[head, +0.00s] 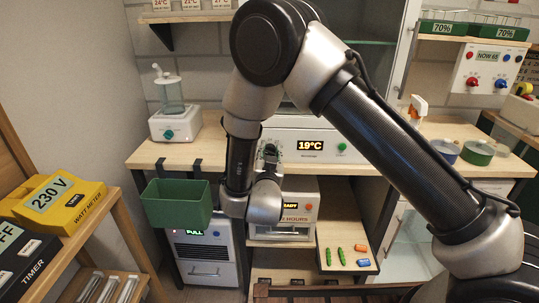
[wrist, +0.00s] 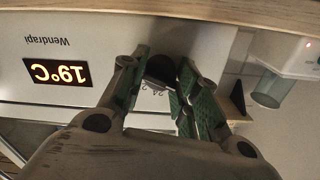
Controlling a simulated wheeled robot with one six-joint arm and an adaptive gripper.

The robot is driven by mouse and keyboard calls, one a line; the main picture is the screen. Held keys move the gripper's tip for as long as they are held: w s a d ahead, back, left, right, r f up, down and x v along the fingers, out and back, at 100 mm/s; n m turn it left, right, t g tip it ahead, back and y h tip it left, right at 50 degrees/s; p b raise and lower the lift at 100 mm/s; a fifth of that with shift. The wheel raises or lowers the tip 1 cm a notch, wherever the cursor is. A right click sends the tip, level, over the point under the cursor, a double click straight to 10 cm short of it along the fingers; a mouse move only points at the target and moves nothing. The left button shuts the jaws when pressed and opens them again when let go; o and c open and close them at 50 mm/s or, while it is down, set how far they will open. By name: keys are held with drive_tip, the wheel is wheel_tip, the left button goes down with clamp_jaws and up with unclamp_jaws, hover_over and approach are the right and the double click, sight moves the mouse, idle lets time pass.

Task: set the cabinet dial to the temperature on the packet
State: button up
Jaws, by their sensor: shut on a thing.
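The cabinet (head: 375,146) is a white-fronted unit with a lit display (head: 311,146) reading 19°C. The display shows upside down in the wrist view (wrist: 57,73). The dark dial (wrist: 160,72) is between the fingers of my gripper (wrist: 160,80), which is shut on it. Small scale numbers show beside the dial, partly hidden by the fingers. In the head view my gripper (head: 268,154) is at the cabinet front, left of the display, and mostly hidden by my arm. Cards with temperatures (head: 161,4) stand on the top shelf, cut off by the picture edge; which is the packet I cannot tell.
A green bin (head: 177,203) hangs from the bench front at left. A white appliance with a clear jar (head: 173,120) stands on the bench. A spray bottle (head: 417,109) and round tubs (head: 478,153) are at right. A green knob (head: 341,147) is right of the display.

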drive_tip(key=m, duration=1.3)
drive_tip(key=shift+m, duration=0.3)
idle(0.4)
drive_tip(key=o, duration=1)
drive_tip(key=shift+o, duration=0.2)
drive_tip(key=shift+s, duration=0.1)
drive_tip(key=s, duration=1.1)
drive_tip(key=shift+s+a, duration=0.2)
drive_tip(key=shift+s, duration=0.2)
